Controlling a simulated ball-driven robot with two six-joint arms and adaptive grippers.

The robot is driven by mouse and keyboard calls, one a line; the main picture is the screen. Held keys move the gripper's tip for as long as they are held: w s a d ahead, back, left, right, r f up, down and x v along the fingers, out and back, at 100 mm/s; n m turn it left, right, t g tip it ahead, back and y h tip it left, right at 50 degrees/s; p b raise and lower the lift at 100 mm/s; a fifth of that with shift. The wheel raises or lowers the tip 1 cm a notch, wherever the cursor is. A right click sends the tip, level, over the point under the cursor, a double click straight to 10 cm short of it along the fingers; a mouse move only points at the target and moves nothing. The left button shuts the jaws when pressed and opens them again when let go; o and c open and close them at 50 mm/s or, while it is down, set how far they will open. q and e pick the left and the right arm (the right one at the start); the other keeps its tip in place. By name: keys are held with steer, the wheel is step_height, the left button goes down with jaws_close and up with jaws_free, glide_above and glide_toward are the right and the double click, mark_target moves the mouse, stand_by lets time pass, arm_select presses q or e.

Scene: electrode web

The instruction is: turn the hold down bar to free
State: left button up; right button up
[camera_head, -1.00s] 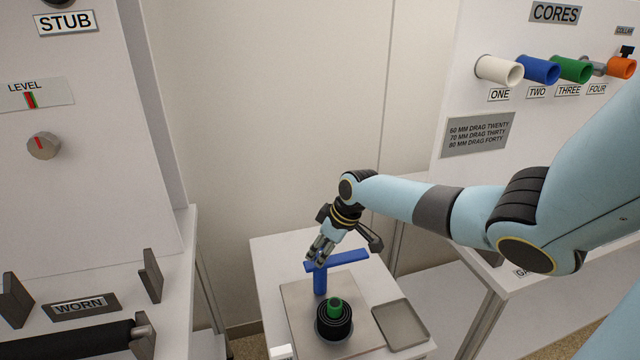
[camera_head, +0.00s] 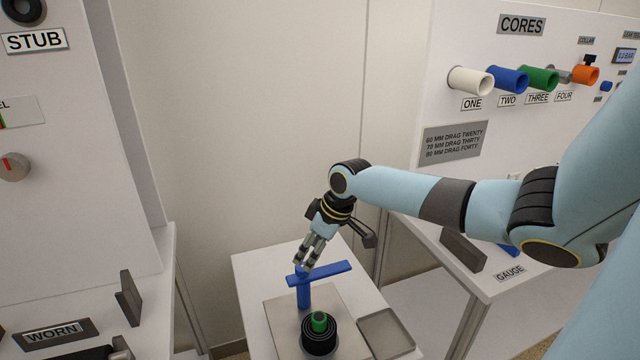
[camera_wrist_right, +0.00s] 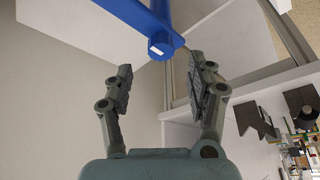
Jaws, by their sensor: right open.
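The blue hold down bar (camera_head: 328,273) lies across the top of an upright blue post (camera_head: 304,294) on a grey plate. Its longer visible arm points right; a short end shows left of the post. My right gripper (camera_head: 303,264) is open and points down just above the bar near the post. In the right wrist view the bar (camera_wrist_right: 135,14) and its pivot end lie beyond the open fingers (camera_wrist_right: 160,68), with nothing between the fingers. A black coil with a green core (camera_head: 319,323) stands in front of the post. My left gripper is out of view.
A grey tray (camera_head: 386,334) lies right of the plate on the white table. The white cores panel (camera_head: 480,45) stands at the right, above the gauge bench. The white stub panel (camera_head: 70,200) stands at the left.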

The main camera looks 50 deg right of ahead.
steer(key=v, duration=0.6)
steer(key=shift+s+r, duration=0.2)
